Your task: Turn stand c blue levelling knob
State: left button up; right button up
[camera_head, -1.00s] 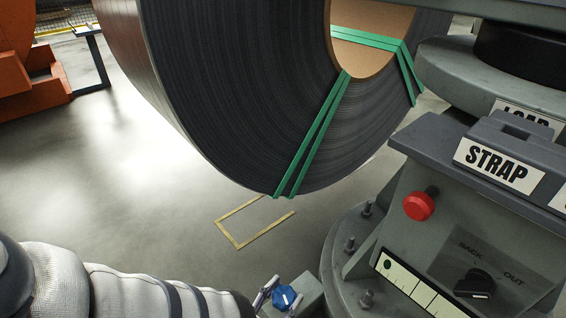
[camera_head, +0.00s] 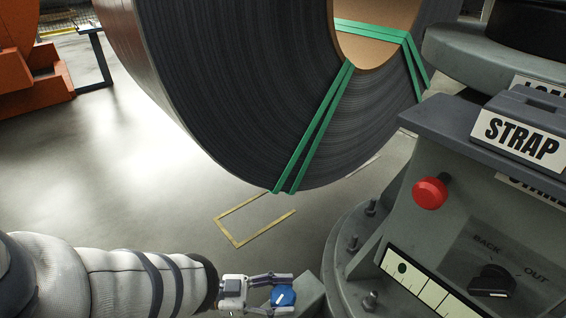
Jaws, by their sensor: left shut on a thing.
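The blue knob (camera_head: 282,296) has a white pointer mark on its face and sits at the bottom centre, beside a grey bracket (camera_head: 308,297) of the stand. My left gripper (camera_head: 280,294) comes in from the left, its fingers on either side of the knob and shut on it. The stand's grey body (camera_head: 455,220) fills the right side, with a STRAP label (camera_head: 520,139). I see no stand letter that I can read. My right gripper is not in view.
A large steel coil (camera_head: 240,90) with green straps hangs over the floor at top centre. A red button (camera_head: 430,193) and a black BACK/OUT selector (camera_head: 492,281) are on the stand. A yellow floor marking (camera_head: 250,233) lies on open floor.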

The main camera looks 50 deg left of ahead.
pick_arm(q)
jog(key=shift+w+m+g+h+b, duration=0.1)
jog(key=shift+m+g+h+b, duration=0.65)
jog(key=shift+m+g+h, duration=0.45)
jog(key=shift+r, duration=0.1)
jog(key=o, duration=1.2)
jog(key=shift+d, duration=0.1)
jog(key=shift+c, duration=0.2)
